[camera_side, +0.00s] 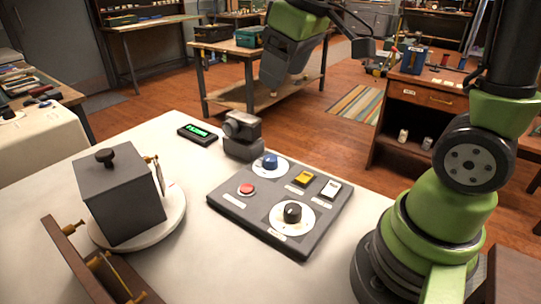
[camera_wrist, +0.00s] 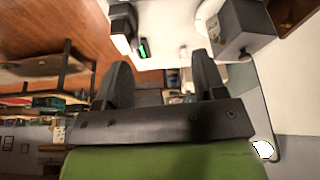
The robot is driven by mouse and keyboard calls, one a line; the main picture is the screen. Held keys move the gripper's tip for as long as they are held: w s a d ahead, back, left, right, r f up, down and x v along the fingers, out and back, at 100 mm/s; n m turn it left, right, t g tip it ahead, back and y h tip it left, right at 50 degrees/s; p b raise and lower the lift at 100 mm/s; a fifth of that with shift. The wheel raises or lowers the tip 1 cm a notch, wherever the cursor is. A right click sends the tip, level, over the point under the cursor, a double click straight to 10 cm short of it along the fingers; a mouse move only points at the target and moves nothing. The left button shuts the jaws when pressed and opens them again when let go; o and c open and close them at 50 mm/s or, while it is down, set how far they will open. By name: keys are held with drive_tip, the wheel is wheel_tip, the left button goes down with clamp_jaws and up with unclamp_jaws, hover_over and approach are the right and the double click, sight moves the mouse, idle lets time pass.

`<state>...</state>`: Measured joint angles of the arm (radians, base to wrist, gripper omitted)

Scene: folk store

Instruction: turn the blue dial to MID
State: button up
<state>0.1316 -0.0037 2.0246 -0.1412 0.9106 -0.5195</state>
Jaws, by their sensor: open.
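The blue dial (camera_side: 270,161) stands on a round white plate at the back of the dark grey control panel (camera_side: 240,213). The marks around it are too small to read. My gripper (camera_side: 273,88) is raised well above and behind the panel in the side view, apart from the dial. The wrist view shows its two dark fingers (camera_wrist: 162,72) spread apart with nothing held between them. I cannot make out the blue dial in the wrist view.
The panel also carries a red button (camera_side: 246,189), yellow switch (camera_side: 303,178), white switch (camera_side: 331,188) and black dial (camera_side: 292,212). A grey device (camera_side: 242,135) stands close behind the blue dial, beside a green-lit display (camera_side: 198,133). A grey box (camera_side: 125,200) stands at left.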

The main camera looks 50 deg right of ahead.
drive_tip(key=w+d+f+n+g, duration=0.25)
drive_tip(key=w+d+f, duration=0.25)
drive_tip(key=w+f, duration=0.25)
drive_tip(key=n+g, duration=0.1)
drive_tip(key=n, duration=0.2)
approach(270, 158)
drive_tip(key=shift+h, duration=0.3)
wheel_tip(270, 158, down, 9)
drive_tip(key=shift+w+f, duration=0.15)
drive_tip(key=c, duration=0.9)
